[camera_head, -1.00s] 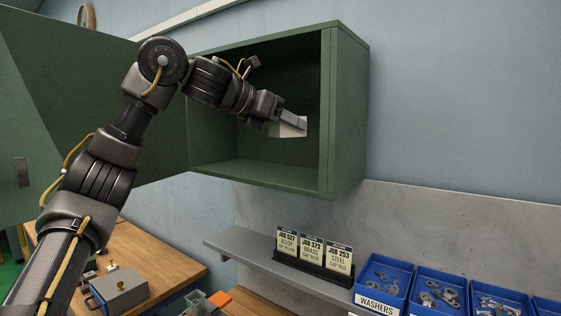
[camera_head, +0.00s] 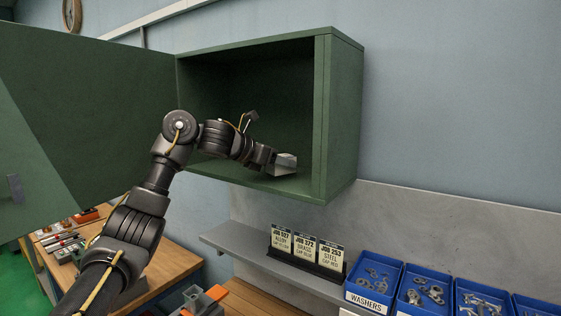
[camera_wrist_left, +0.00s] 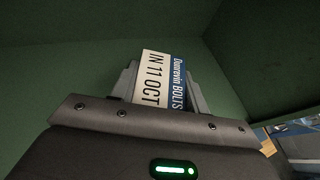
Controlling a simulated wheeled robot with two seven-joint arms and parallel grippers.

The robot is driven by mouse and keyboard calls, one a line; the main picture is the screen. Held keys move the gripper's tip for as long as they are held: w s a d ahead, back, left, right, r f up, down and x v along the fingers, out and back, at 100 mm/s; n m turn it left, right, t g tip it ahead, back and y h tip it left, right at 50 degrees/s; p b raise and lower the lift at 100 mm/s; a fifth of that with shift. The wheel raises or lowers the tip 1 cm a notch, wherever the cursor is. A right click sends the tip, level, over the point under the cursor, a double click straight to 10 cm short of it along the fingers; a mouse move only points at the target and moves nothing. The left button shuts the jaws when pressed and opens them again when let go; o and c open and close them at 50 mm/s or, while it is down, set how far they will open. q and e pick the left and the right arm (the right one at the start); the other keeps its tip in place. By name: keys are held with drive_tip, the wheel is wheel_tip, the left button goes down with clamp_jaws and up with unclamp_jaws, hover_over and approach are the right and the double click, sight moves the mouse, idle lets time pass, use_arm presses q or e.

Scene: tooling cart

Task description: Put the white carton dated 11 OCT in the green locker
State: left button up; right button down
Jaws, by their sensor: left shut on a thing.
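The green locker (camera_head: 340,120) hangs on the wall with its door (camera_head: 90,110) swung open to the left. My left gripper (camera_head: 274,161) is inside the locker, low near its floor, toward the right side. It is shut on the white carton (camera_head: 286,165). In the left wrist view the carton (camera_wrist_left: 154,78) shows a white label reading IN 11 OCT and a blue side reading BOLTS, between the fingers. I cannot tell whether the carton touches the locker floor. My right gripper is not in view.
Below the locker a grey shelf (camera_head: 235,246) carries a rack of job cards (camera_head: 305,250). Blue bins (camera_head: 372,282) of washers and other hardware stand at the lower right. A wooden bench (camera_head: 175,262) with tools is at the lower left.

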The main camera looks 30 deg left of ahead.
use_arm(q)
drive_tip(key=shift+a+f, duration=0.15)
drive_tip(key=shift+f, duration=0.4)
drive_tip(key=o, duration=1.4)
drive_tip(key=shift+f, duration=0.2)
